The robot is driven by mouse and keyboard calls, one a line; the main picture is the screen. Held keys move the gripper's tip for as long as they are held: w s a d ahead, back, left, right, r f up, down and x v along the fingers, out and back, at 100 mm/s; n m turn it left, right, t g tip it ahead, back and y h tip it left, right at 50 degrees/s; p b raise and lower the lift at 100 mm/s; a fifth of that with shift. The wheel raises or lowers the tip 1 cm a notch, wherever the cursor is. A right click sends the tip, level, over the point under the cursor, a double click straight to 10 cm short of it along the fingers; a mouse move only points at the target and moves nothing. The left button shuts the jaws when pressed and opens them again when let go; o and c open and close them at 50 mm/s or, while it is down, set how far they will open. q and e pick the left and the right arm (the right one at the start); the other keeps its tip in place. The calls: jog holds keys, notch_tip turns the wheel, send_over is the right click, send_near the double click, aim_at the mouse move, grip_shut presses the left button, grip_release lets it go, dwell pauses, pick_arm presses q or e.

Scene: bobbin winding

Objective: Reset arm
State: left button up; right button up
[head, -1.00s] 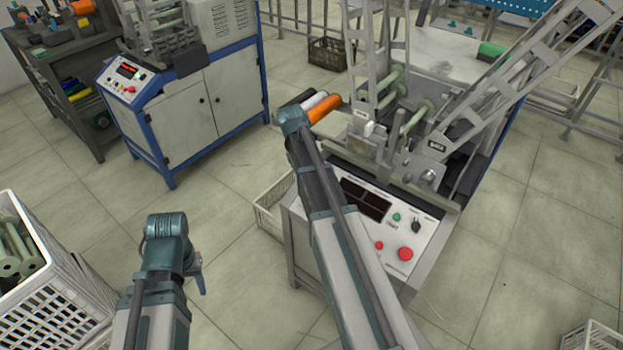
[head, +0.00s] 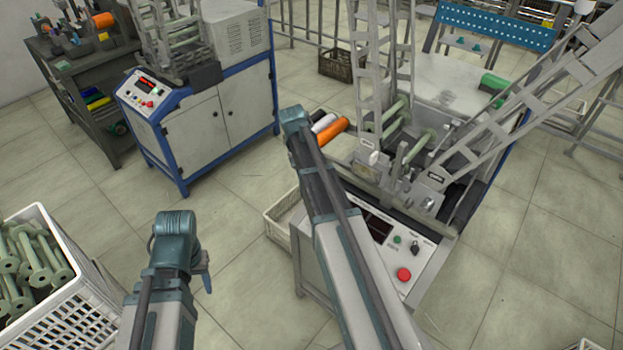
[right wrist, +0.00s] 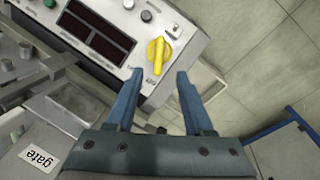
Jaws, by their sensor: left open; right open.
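My left arm comes in at the lower left of the head view, and its open gripper (head: 207,275) points down over bare floor, mostly hidden behind the wrist. My right arm (head: 335,235) reaches up in front of the middle winding machine, and its gripper is hidden in the head view. In the right wrist view my right gripper (right wrist: 160,80) is open, with nothing between its blue fingers. A yellow knob (right wrist: 158,52) on a control panel (right wrist: 180,22) shows just beyond the fingertips.
The middle machine's panel has a red button (head: 403,274). Orange and white spools (head: 329,131) lie beside that machine. A white crate (head: 85,300) of green bobbins stands at the left. A second machine (head: 215,110) stands behind.

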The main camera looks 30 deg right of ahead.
jog(key=s+a+r+n+p, duration=0.2)
jog(key=s+a+n, duration=0.3)
jog(key=s+a, duration=0.4)
jog(key=s+a+r+n+t+p, duration=0.1)
jog(key=s+a+r+n+p, duration=0.2)
jog(key=a, duration=1.6)
jog(key=s+n, duration=0.3)
jog(key=s, duration=0.3)
jog(key=shift+s+r+n+y+p, duration=0.2)
jog(key=shift+s+n+y+p, duration=0.1)
jog(key=shift+s+y+p, duration=0.1)
jog(key=shift+d, duration=0.1)
